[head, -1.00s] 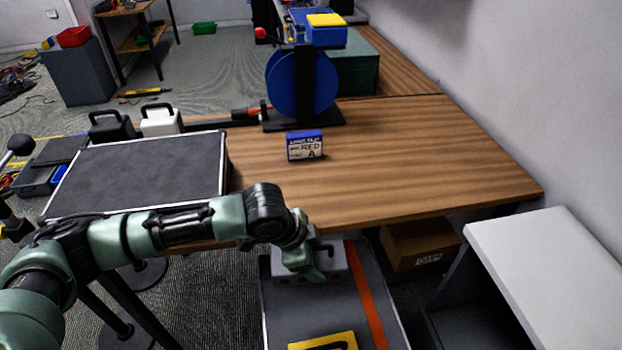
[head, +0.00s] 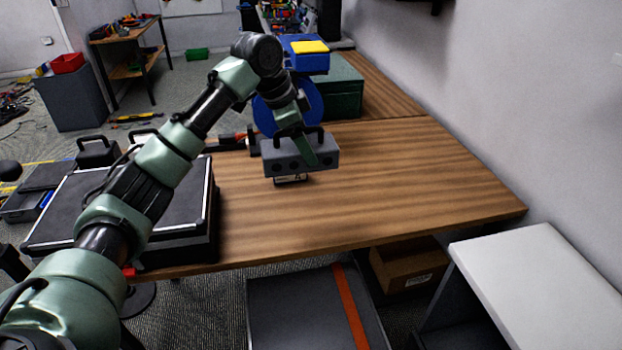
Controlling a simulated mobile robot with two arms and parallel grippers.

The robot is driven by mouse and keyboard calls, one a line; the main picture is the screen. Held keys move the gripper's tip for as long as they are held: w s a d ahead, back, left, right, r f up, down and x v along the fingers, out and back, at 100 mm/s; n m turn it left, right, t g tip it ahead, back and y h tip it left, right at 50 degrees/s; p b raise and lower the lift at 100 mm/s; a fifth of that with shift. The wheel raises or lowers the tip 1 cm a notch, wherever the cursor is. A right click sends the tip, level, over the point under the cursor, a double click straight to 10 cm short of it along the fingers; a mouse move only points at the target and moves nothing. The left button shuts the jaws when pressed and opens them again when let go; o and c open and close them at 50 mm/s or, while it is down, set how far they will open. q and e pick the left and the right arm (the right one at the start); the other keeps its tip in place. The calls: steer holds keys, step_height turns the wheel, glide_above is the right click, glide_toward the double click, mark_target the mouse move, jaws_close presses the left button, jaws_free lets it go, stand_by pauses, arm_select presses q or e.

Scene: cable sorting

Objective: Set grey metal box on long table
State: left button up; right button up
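The grey metal box (head: 283,157) has a black handle on top and dark round holes along its front. My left gripper (head: 312,141) is shut on the box at its handle and holds it over the long table (head: 400,185), in front of the blue reel. Whether the box touches the tabletop is hard to tell; it seems raised above it. It hides most of a small labelled box (head: 290,179) on the table. My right gripper is not in view.
A blue reel (head: 318,98) and a green case (head: 345,92) stand at the table's back. A black flat case (head: 190,205) takes the left end. The table's middle and right are clear. A grey tray (head: 290,310) with an orange stripe is below the front edge.

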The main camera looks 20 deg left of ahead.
arm_select(q)
step_height(320, 180, down, 19)
steer(key=shift+a+f+p, duration=0.1)
steer(key=shift+f+p, duration=0.1)
steer(key=shift+p, duration=0.3)
steer(key=o, duration=2.1)
steer(key=shift+f, duration=0.1)
steer(key=v, duration=1.2)
